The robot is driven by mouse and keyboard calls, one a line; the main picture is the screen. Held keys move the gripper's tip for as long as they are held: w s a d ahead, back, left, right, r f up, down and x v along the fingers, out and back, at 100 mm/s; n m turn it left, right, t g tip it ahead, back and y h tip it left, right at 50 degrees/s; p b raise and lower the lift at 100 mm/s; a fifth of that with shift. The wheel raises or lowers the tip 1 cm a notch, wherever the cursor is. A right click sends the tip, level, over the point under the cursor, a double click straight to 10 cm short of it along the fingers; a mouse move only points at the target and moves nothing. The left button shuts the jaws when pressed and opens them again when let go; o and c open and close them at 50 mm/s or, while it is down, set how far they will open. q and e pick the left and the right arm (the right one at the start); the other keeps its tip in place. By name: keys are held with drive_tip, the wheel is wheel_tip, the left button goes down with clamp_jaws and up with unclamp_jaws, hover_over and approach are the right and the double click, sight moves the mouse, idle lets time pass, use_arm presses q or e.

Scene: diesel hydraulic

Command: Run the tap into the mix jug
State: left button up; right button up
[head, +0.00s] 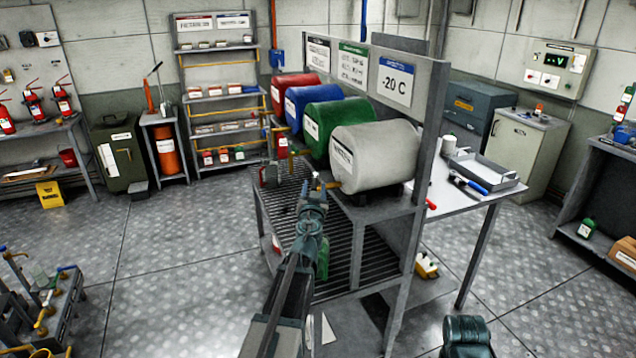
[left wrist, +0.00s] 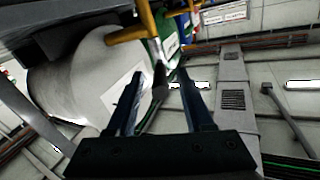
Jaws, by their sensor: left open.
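The grey-white drum (head: 375,155) lies on the rack nearest me, and its tap (head: 329,184) shows small at its left end, partly behind my left gripper. My left gripper (head: 316,188) is right in front of that tap. In the left wrist view its two fingers (left wrist: 161,90) are open and apart. A dark rod-like piece (left wrist: 160,80) shows between them; I cannot tell if either finger touches it. The grey-white drum (left wrist: 85,75) is close on the left there, with a yellow pipe (left wrist: 128,34) above the fingers. I cannot make out the mix jug for certain.
Red (head: 293,88), blue (head: 312,100) and green (head: 335,122) drums lie behind the grey-white one. A slatted grate (head: 284,205) spans the rack below the taps. A work table (head: 465,205) with a grey tray (head: 488,172) stands right.

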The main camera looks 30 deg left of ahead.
use_arm(q)
drive_tip(key=shift+x, duration=1.5)
drive_tip(key=shift+s, duration=0.1)
drive_tip(key=shift+c, duration=0.4)
clamp_jaws()
drive_tip(key=shift+d, duration=0.1)
